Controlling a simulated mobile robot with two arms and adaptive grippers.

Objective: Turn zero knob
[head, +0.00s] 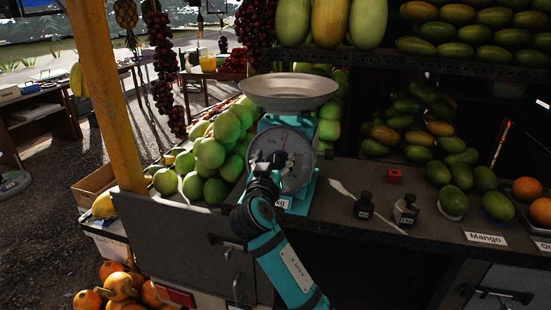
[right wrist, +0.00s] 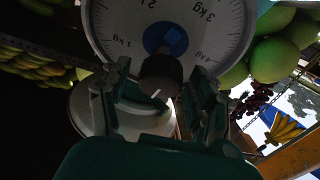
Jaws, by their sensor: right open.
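A teal weighing scale (head: 303,196) stands on the counter with a round metal pan (head: 289,90) on top and a white dial (head: 297,172) facing me. My right gripper (head: 270,162) is in front of the lower left of the dial and hides part of it. In the right wrist view, the black zero knob (right wrist: 161,78) with a white mark lies between the two open fingers of my right gripper (right wrist: 160,90). I cannot tell whether either finger touches it. A blue centre piece (right wrist: 168,40) shows on the dial behind it. My left gripper is out of view.
Green mangoes (head: 211,152) are piled left of the scale. Two dark weights (head: 405,211) (head: 364,206) and a small red block (head: 394,176) stand to its right. A yellow post (head: 110,90) rises at the left. Hanging grapes (head: 163,70) are behind.

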